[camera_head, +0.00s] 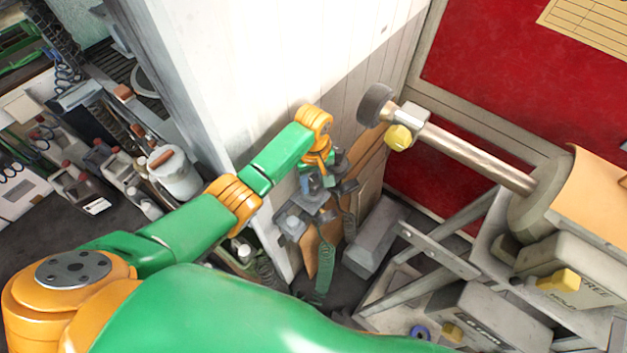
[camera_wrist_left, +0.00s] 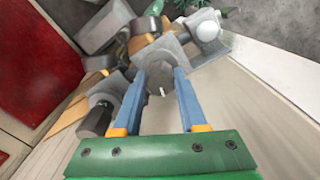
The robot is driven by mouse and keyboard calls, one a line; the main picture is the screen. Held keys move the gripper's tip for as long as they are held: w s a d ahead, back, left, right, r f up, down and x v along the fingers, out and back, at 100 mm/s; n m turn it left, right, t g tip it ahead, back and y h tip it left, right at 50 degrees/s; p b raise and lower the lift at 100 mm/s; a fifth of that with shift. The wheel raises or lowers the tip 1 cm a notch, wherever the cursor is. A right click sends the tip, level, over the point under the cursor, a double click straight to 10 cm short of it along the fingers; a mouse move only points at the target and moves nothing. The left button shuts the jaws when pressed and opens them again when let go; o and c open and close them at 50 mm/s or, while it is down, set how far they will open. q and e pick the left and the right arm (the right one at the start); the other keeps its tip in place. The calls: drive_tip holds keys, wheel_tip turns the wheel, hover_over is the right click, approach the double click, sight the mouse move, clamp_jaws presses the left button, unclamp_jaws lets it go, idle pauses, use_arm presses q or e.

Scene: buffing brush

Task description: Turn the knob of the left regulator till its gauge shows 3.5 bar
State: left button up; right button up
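My left gripper (camera_head: 316,182) reaches down to a group of grey regulator units at the foot of the white wall. In the left wrist view its two blue fingers (camera_wrist_left: 160,74) stand apart, on either side of a grey round part, probably a knob (camera_wrist_left: 161,82), with a small white mark. Whether they touch it I cannot tell. A grey unit with a white round part (camera_wrist_left: 207,30) is beside it; this group also shows in the head view (camera_head: 291,222). No gauge reading is legible. My right gripper is not in view.
Green coiled hoses (camera_head: 325,270) hang below the units. A buffing machine with a shaft (camera_head: 475,157) and grey wheel (camera_head: 374,104) stands at right. A white wall (camera_head: 250,70) borders the arm; a grey box (camera_head: 374,237) lies near the units.

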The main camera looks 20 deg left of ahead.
use_arm(q)
clamp_jaws()
drive_tip(key=shift+m, duration=0.4)
drive_tip(key=m, duration=0.7)
drive_tip(key=shift+m, duration=0.7)
drive_tip(key=o, duration=1)
unclamp_jaws()
